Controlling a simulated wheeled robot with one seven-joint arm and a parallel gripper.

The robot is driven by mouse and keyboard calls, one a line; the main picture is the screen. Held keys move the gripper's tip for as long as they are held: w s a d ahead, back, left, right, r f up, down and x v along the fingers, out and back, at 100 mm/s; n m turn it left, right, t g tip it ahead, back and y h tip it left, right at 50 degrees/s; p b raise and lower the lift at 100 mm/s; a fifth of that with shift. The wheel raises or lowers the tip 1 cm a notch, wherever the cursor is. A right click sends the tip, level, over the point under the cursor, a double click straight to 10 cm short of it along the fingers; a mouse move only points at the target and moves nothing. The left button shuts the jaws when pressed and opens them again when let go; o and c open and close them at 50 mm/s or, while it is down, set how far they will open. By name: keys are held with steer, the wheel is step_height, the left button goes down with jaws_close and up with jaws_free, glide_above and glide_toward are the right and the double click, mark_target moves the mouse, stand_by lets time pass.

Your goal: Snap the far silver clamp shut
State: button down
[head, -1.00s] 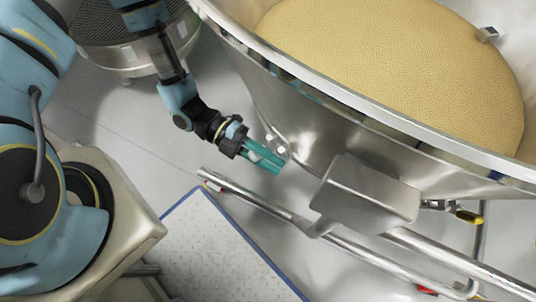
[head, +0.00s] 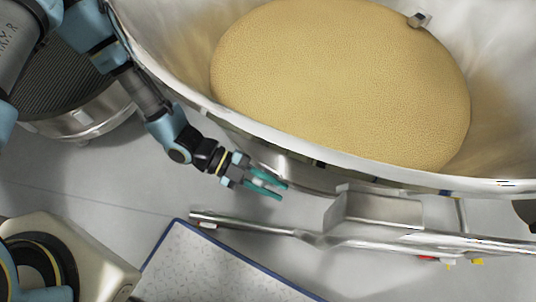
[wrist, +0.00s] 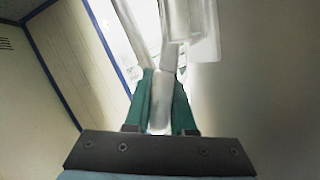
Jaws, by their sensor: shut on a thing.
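My gripper (head: 268,187) has teal fingers and is low beside the outer wall of the large metal bowl (head: 170,85). In the wrist view, the fingers (wrist: 161,100) are closed around a pale, narrow bar that runs on ahead of the tips. It appears to be the lever of the silver clamp (wrist: 162,98), washed out by glare. In the head view, the fingers and the bowl's rim hide most of the clamp, so I cannot tell how far its lever is swung.
Yellow granules (head: 340,85) fill the bowl. A silver rail (head: 245,225) with a boxy metal part (head: 375,212) runs below my gripper. A blue-edged pale panel (head: 215,265) lies at the bottom. A round sieve-like vessel (head: 75,125) stands at left. Grey floor is clear between.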

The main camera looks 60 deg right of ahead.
steer(key=shift+d, duration=0.1)
steer(key=c, duration=0.8)
jaws_free()
steer(key=shift+o, duration=0.2)
